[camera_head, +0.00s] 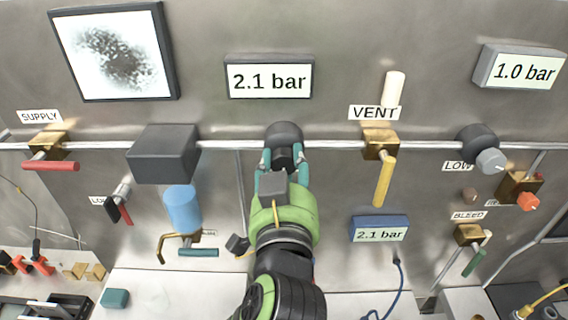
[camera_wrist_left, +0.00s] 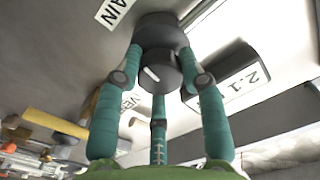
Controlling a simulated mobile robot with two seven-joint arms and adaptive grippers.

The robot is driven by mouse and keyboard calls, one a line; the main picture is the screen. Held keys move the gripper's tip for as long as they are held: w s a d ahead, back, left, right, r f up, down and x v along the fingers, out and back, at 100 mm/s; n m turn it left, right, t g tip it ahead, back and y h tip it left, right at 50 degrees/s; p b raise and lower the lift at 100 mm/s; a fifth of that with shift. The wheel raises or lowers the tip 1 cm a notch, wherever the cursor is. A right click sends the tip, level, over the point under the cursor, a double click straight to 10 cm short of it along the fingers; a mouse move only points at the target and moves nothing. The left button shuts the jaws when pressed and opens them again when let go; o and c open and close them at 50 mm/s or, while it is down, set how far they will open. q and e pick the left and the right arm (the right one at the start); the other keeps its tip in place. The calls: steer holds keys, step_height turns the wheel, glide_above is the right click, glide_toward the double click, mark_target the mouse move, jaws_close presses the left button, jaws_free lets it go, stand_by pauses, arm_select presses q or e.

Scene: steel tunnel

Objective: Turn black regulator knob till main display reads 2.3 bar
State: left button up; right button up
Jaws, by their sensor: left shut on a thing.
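The black regulator (camera_head: 284,132) sits on the pipe in the middle of the wall. Its black knob (camera_wrist_left: 158,72) has a white pointer mark in the left wrist view. My left gripper (camera_head: 284,160) has its teal fingers around the knob and is shut on it; the fingers also show in the left wrist view (camera_wrist_left: 160,85). The main display (camera_head: 268,78) above the regulator reads 2.1 bar. My right gripper is in neither view.
A vent valve with a yellow handle (camera_head: 384,182) is right of my gripper. A dark grey box (camera_head: 163,153) and blue cylinder (camera_head: 183,208) are left. A blue gauge (camera_head: 380,229) reads 2.1 bar; a grey-framed display (camera_head: 518,68) at the right reads 1.0 bar.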

arm_select(q)
steer(key=shift+m, duration=0.4)
steer(key=o, duration=1.1)
steer(key=shift+o, duration=0.2)
steer(key=shift+w, duration=0.2)
steer(key=shift+s, duration=0.1)
